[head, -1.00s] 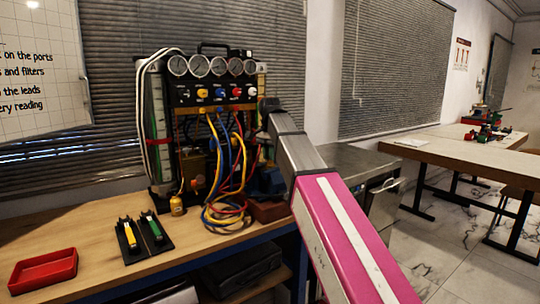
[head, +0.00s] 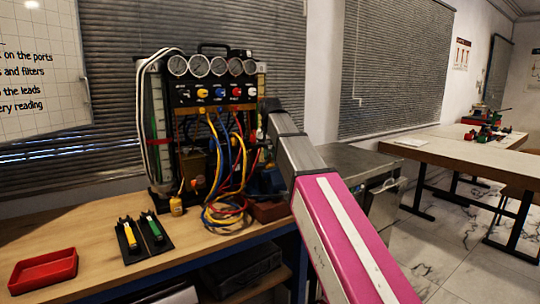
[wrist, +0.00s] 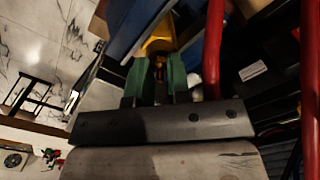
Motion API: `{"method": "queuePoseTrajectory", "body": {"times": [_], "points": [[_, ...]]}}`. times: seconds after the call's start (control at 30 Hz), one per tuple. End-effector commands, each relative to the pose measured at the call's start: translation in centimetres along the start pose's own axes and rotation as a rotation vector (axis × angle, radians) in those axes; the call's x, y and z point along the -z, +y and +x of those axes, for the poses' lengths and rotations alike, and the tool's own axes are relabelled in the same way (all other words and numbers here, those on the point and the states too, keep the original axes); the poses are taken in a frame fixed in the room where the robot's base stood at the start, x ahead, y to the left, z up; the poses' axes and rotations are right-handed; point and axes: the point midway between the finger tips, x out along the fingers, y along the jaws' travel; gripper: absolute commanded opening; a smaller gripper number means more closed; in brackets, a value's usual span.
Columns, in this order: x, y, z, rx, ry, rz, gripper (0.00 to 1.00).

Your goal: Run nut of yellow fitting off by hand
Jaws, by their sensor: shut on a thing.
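In the wrist view, the two green fingers of my gripper (wrist: 158,80) are closed around a small, dark brass-coloured piece, apparently the nut (wrist: 159,66). A yellow part, apparently the yellow fitting (wrist: 158,45), shows just beyond the fingertips. The nut's threads and how far it sits on the fitting are too dark and small to tell. In the head view, my arm reaches to the right side of the gauge rig (head: 212,97), and my gripper's fingers cannot be made out there.
Red hoses (wrist: 213,50) run close beside my gripper. Yellow, blue and red hoses hang in front of the rig and coil on the bench (head: 100,228).

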Motion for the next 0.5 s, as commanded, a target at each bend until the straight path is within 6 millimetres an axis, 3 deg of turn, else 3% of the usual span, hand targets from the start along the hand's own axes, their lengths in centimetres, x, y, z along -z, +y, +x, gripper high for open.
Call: {"method": "queuePoseTrajectory", "body": {"times": [0.3, 0.33, 0.4, 0.5], "points": [[0.05, -0.03, -0.03, 0.001, 0.001, 0.0, 0.0], [0.05, -0.03, -0.03, 0.001, 0.001, 0.0, 0.24], [0.04, -0.02, -0.03, 0.001, 0.001, 0.0, 0.44], [0.03, -0.02, -0.02, 0.0, 0.001, 0.0, 0.44]]}}
